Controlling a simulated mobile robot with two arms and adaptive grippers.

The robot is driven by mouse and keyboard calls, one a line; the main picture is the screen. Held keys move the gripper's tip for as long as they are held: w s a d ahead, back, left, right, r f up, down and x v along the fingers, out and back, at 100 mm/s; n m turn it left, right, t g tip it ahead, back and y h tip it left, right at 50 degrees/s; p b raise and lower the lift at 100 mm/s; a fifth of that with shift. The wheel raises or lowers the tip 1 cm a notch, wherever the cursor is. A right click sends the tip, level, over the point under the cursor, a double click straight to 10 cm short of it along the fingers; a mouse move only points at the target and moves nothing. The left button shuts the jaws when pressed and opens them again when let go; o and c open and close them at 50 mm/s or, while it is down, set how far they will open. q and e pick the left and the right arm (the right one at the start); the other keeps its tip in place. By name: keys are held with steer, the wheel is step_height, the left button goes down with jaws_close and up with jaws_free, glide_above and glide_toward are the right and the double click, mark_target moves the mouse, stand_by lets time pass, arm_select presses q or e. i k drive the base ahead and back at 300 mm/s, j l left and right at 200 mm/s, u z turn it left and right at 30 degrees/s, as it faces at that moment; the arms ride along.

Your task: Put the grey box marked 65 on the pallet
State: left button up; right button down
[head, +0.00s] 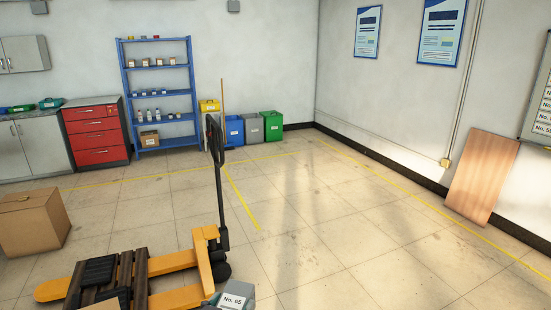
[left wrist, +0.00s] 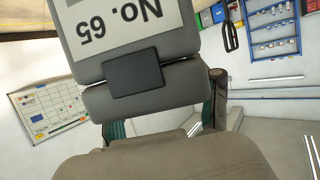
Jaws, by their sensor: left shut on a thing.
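The grey box marked No. 65 (head: 231,301) is at the bottom edge of the head view, partly cut off, just right of the pallet jack. In the left wrist view the grey box (left wrist: 145,95) fills the upper middle, its label upside down above a dark latch. My left gripper (left wrist: 165,112) is shut on this box, with parts of its fingers showing at either side. The dark wooden pallet (head: 141,270) lies on the jack's forks at the lower left, left of the held box. My right gripper is in neither view.
The orange pallet jack (head: 203,258) has a tall black handle. A dark object (head: 98,270) and part of a cardboard box (head: 103,305) show at the pallet. A large cardboard box (head: 33,222) stands at left. The tiled floor to the right is clear.

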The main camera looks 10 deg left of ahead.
mark_target(137, 282)
steer(key=i+u, duration=0.2)
steer(key=i, duration=0.35)
steer(key=i+u, duration=0.15)
steer(key=i, duration=0.4)
steer(key=i+l+u, duration=0.2)
steer(key=i, duration=0.35)
steer(key=i+l+u, duration=0.15)
steer(key=i, duration=0.4)
steer(key=i+j+u, duration=0.2)
steer(key=i+j, duration=0.25)
steer(key=i+j+u, duration=0.2)
steer(key=i+j, duration=0.2)
steer(key=i, duration=0.2)
steer(key=i+j+u, duration=0.2)
steer(key=i, duration=0.35)
steer(key=i+j, duration=0.2)
steer(key=j, duration=0.15)
steer(key=j+u, duration=0.05)
